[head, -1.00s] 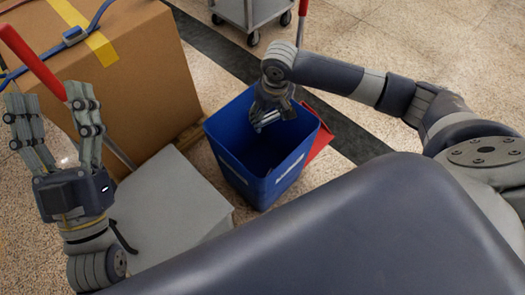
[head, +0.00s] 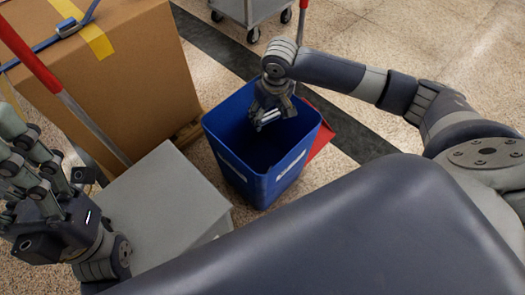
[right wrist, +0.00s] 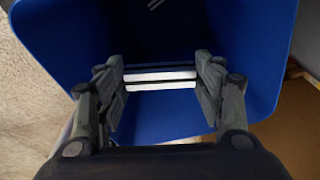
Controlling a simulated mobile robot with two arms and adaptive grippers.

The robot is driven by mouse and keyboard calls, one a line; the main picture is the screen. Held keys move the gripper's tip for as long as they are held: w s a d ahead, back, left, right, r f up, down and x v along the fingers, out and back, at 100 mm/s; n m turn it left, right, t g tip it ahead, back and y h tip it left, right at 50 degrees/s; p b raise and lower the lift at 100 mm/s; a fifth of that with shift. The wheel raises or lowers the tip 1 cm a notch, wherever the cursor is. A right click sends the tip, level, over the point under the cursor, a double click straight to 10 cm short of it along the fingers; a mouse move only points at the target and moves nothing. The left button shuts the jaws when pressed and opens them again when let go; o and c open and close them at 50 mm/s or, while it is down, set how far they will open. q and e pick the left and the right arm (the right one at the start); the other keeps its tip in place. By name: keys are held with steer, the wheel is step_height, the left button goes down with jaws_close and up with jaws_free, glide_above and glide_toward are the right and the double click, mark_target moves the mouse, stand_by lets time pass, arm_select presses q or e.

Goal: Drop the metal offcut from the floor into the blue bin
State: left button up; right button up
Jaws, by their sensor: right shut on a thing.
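The metal offcut (right wrist: 160,75) is a bright silvery bar spanning the two fingers of my right gripper (right wrist: 160,82) in the right wrist view. My right gripper (head: 269,112) is shut on it and points down into the mouth of the blue bin (head: 232,166). In the head view the offcut (head: 268,119) shows as a small bright strip at the fingertips. The bin also shows in the right wrist view (right wrist: 60,50), its inside below the offcut. My left gripper (head: 28,170) is at the left edge, fingers apart and empty, partly cut off by the frame.
A grey box (head: 165,205) stands left of the bin. Behind it is a large cardboard box (head: 130,85) with a red-handled tool (head: 30,55) leaning near it. A red object (head: 321,132) lies behind the bin's right side. A grey cart (head: 255,12) stands at the back.

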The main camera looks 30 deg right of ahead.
stand_by(0.3)
steer(key=o, duration=1.1)
steer(key=r, duration=0.4)
steer(key=s+r, duration=0.1)
steer(key=r, duration=0.7)
steer(key=shift+s+d, duration=0.1)
steer(key=shift+s, duration=0.3)
